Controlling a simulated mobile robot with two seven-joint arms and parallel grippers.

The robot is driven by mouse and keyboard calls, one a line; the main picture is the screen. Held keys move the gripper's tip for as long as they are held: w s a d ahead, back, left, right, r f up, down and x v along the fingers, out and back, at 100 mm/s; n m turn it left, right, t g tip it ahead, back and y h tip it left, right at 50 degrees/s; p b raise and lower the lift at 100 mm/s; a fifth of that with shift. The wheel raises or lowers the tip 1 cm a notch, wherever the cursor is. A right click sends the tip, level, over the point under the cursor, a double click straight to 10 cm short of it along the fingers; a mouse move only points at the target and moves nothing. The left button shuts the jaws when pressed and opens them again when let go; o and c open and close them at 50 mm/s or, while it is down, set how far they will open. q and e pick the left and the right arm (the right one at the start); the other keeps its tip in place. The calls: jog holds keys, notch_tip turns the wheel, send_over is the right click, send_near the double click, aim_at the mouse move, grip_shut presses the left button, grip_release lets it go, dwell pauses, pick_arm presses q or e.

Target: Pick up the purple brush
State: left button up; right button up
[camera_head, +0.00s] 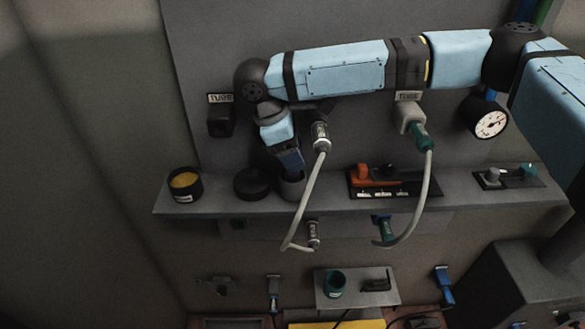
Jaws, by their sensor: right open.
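My right arm reaches in from the right, and its gripper (292,170) points down over a grey cup (292,189) on the shelf. The gripper is open, and its fingertips are at the cup's mouth. A small dark purplish patch shows at the cup's mouth between the fingertips. It may be the purple brush, but it is too small and too covered by my gripper to be sure. I cannot tell whether the fingers touch it. My left gripper is not in view.
A round black lid or tin (252,184) stands just left of the cup, and an open tin with yellow contents (186,184) is farther left. A grey hose (308,190) hangs close to the right of my gripper. An orange-topped block (378,178) sits farther right on the shelf (455,197).

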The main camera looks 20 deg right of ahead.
jog(key=c, duration=1)
jog(key=shift+r, duration=0.15)
pick_arm(q)
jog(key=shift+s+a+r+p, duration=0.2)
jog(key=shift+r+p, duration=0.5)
jog(key=shift+p, duration=0.55)
pick_arm(e)
notch_tip(320, 180, up, 20)
